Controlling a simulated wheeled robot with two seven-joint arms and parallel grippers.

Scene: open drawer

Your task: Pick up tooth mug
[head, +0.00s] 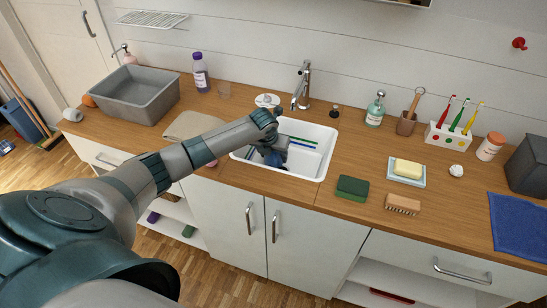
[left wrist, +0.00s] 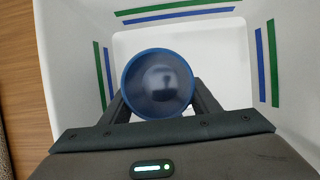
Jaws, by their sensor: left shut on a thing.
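The tooth mug is taken to be the round blue cup (left wrist: 158,84), seen from above into its open mouth in the left wrist view. My left gripper (left wrist: 160,100) is shut on it, with a dark finger on each side. In the head view my left gripper (head: 272,156) reaches down into the white sink basin (head: 312,162), and my own arm and hand hide most of the mug. Whether the mug touches the basin floor cannot be told. My right gripper is in neither view.
Green and blue stripes mark the basin's inner walls. The faucet (head: 302,85) stands behind it. A grey tub (head: 140,95) is at the left; a green sponge (head: 352,188), soap dish (head: 405,178) and toothbrush holder (head: 448,138) are at the right.

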